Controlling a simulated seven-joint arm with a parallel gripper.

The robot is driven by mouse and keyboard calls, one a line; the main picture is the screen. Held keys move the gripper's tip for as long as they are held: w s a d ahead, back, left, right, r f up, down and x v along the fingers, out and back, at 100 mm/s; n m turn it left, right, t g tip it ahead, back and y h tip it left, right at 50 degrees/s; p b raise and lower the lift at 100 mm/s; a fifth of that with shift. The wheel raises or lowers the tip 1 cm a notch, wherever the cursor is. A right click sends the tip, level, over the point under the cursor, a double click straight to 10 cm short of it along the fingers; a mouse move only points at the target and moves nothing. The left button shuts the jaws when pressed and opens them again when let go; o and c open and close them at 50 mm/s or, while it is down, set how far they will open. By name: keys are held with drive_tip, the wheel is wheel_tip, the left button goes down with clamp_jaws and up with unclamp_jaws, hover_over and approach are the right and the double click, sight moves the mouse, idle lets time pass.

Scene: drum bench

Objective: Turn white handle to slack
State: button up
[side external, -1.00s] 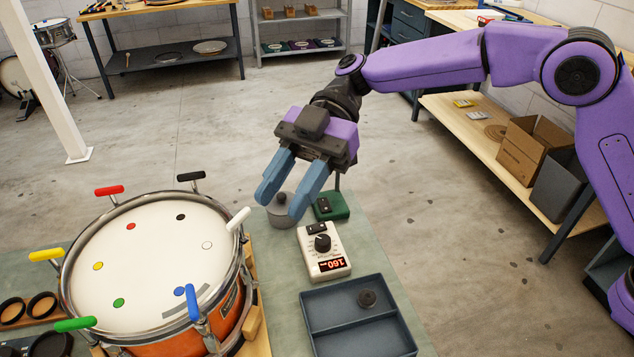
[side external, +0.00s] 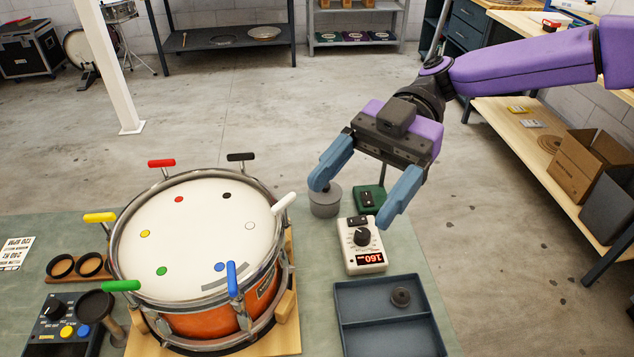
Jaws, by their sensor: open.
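The white handle (side external: 285,201) sticks up and outward from the right rim of the orange drum (side external: 197,240), beside the white dot on the drumhead. My gripper (side external: 358,208) is open and empty, in the air to the right of the white handle and apart from it. Its left finger overlaps the grey lidded pot in the picture, and its right finger hangs near the white meter. The other handles on the rim are red (side external: 161,163), black (side external: 240,157), yellow (side external: 100,217), green (side external: 120,286) and blue (side external: 232,279).
Right of the drum stand a grey pot (side external: 325,203), a green box (side external: 369,198) and a white meter (side external: 361,246) reading 160. A dark blue tray (side external: 388,320) holds a small dark disc.

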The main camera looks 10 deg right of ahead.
drive_tip(key=s+a+r+m+y, duration=0.2)
drive_tip(key=s+a+m+y, duration=0.1)
drive_tip(key=s+a+y, duration=0.25)
drive_tip(key=m+t+h, duration=0.3)
drive_tip(key=m+t, duration=1.2)
drive_tip(key=t, duration=0.8)
approach(287, 203)
drive_tip(key=x, duration=1.2)
drive_tip(key=shift+w+a, duration=0.1)
drive_tip(key=shift+a, duration=0.1)
drive_tip(key=c, duration=1)
